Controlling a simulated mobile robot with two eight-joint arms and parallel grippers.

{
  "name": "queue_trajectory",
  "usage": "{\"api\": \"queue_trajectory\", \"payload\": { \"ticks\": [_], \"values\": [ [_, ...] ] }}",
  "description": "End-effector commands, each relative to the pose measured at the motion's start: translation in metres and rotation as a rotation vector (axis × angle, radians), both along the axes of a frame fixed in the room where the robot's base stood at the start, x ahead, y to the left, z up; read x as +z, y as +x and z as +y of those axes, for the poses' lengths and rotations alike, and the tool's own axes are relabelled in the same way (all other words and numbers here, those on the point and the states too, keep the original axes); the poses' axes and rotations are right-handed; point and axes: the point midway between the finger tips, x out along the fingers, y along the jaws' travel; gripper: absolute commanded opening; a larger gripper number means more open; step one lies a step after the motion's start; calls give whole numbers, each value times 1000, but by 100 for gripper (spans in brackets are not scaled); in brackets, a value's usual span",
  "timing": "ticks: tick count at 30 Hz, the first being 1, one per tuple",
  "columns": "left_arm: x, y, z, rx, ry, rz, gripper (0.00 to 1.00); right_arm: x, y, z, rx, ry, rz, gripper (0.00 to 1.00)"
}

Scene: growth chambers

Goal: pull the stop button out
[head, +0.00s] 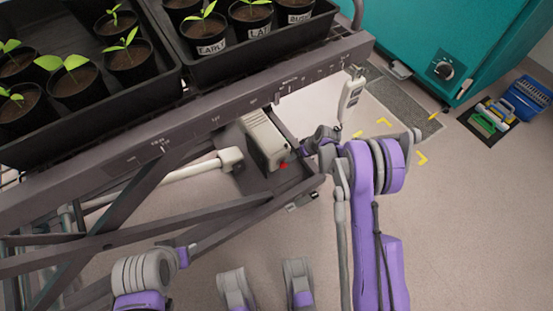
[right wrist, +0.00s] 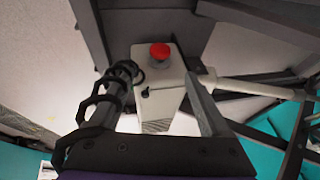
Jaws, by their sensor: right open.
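The red stop button (right wrist: 160,50) stands on the end of a pale control box (right wrist: 160,82) in the right wrist view. In the head view only a small red part of the button (head: 283,166) shows at the lower edge of the cream box (head: 263,140), under the cart's top. My right gripper (right wrist: 160,76) is open. Its two fingers stand either side of the box in the right wrist view, with the button beyond their tips. In the head view the right gripper (head: 312,148) is close to the right of the box, partly hidden by its wrist. My left gripper is not in view.
The cart's dark frame (head: 210,118) and crossed braces surround the box. Trays of potted seedlings (head: 160,105) stand on top. A white handset (head: 351,92) hangs at the cart's end. A teal cabinet (head: 440,30) stands at the back right. Floor to the right is mostly clear.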

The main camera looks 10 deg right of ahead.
Motion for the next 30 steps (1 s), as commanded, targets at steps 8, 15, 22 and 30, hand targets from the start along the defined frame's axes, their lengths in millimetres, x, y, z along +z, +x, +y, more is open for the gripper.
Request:
{"api": "queue_trajectory", "payload": {
  "ticks": [8, 15, 22, 30],
  "values": [
    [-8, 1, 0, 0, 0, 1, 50, -27, 8, 9, 1, 1, 0, 81],
    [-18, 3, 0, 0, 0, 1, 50, -68, 22, 24, 1, 0, -1, 81],
    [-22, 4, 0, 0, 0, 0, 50, -93, 30, 33, 0, 0, 0, 81],
    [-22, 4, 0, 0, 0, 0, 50, -98, 31, 35, 0, 0, 0, 81]
  ]
}}
